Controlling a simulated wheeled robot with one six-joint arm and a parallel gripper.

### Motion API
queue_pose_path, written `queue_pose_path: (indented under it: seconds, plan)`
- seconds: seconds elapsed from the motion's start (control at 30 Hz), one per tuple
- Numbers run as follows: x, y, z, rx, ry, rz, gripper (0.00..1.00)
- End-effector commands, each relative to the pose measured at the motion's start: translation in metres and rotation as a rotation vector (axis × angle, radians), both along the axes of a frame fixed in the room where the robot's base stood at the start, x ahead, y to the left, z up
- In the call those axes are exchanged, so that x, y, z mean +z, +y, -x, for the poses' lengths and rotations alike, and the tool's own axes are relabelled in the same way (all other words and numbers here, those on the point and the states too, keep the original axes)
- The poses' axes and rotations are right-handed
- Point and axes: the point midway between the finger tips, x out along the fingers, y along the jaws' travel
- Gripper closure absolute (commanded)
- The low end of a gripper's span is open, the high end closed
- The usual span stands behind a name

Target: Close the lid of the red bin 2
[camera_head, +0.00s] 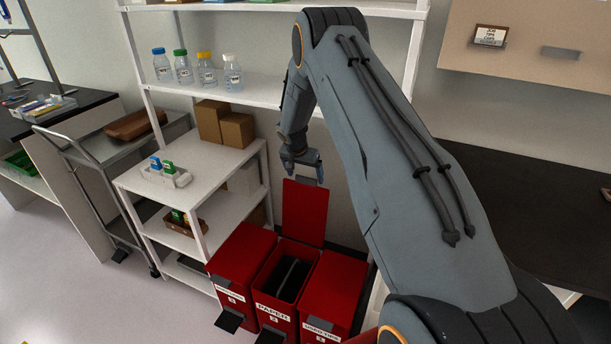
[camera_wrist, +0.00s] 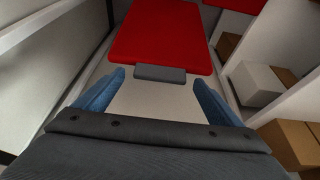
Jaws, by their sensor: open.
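The red bin 2 (camera_head: 275,317), labelled PAPER 2, stands in the middle of three red bins. Its red lid (camera_head: 305,212) is raised upright at the back, so the bin is open and something dark shows inside. My gripper (camera_head: 304,173) points down at the lid's top edge, with its fingers apart. In the wrist view the lid (camera_wrist: 160,35) fills the top middle, and its grey tab (camera_wrist: 160,73) lies between the blue fingertips of my gripper (camera_wrist: 158,80). A gap shows on each side of the tab.
Closed red bins stand close on the left (camera_head: 243,252) and right (camera_head: 335,285). A white shelf (camera_head: 205,170) with cardboard boxes (camera_head: 237,130) is left of my gripper. Bottles stand on an upper shelf (camera_head: 265,88). A dark counter (camera_head: 535,190) lies right.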

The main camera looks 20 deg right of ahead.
Motion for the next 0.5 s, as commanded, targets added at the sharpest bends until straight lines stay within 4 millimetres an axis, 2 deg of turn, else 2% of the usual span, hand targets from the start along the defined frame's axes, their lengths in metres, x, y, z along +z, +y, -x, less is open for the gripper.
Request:
queue_pose_path:
  seconds: [0.2,0.5]
  plan:
    - [-0.014,-0.004,-0.004,0.000,0.000,0.000,0.11]
    - [-0.017,-0.005,-0.005,0.000,-0.001,0.000,0.11]
